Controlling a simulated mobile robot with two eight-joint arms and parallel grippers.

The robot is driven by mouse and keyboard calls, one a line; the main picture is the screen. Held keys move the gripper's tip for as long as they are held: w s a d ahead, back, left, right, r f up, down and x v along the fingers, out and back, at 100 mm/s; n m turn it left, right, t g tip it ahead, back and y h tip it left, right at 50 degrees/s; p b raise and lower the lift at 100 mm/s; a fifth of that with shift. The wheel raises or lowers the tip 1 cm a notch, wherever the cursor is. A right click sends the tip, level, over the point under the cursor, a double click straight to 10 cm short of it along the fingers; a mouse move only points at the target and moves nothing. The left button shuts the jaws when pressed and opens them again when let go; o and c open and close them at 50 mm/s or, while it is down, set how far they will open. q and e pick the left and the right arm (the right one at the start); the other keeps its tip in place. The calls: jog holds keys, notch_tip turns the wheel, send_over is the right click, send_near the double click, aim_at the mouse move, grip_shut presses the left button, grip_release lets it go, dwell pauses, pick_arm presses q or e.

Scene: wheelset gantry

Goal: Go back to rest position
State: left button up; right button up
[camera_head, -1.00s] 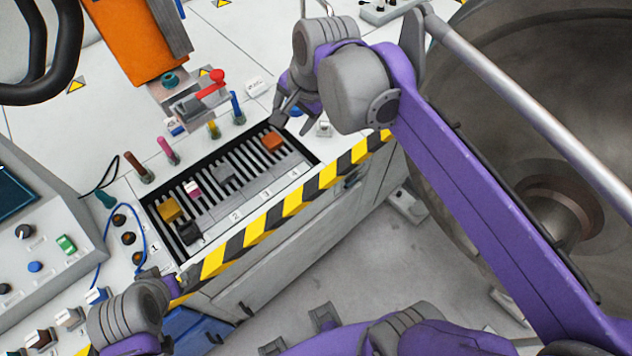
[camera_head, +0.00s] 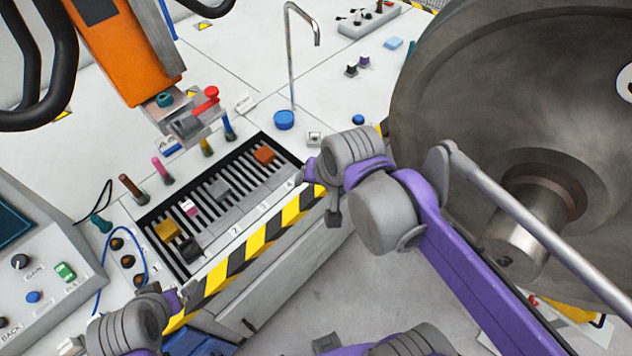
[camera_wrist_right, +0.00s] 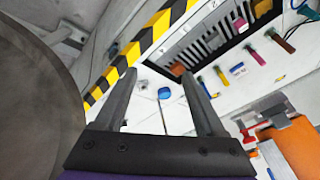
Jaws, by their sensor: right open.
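My right gripper (camera_head: 322,194) is near the striped front edge of the console, at the right end of the slotted tray (camera_head: 205,223). In the right wrist view my right gripper (camera_wrist_right: 158,75) has its two fingers apart with nothing between them. My left gripper (camera_head: 176,302) is at the lower left, beside the tray's near left corner; its fingers are mostly hidden by its wrist. The tray holds an orange block (camera_head: 264,155), a grey block (camera_head: 220,190), a pink-and-white block (camera_head: 189,208), a yellow block (camera_head: 167,231) and a black block (camera_head: 190,250).
A large metal wheel (camera_head: 440,90) fills the right side, close to my right arm. An orange machine part (camera_head: 120,50) with a red lever (camera_head: 207,99) hangs over the console. A thin bent pipe (camera_head: 291,60) stands behind the tray.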

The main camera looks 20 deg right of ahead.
dwell(0.3)
jog(key=s+f+n, duration=0.5)
jog(key=s+f, duration=0.1)
jog(key=f, duration=0.2)
jog(key=shift+s+d+n+t+h, duration=0.3)
jog(key=shift+d, duration=0.05)
jog(key=shift+f, duration=0.1)
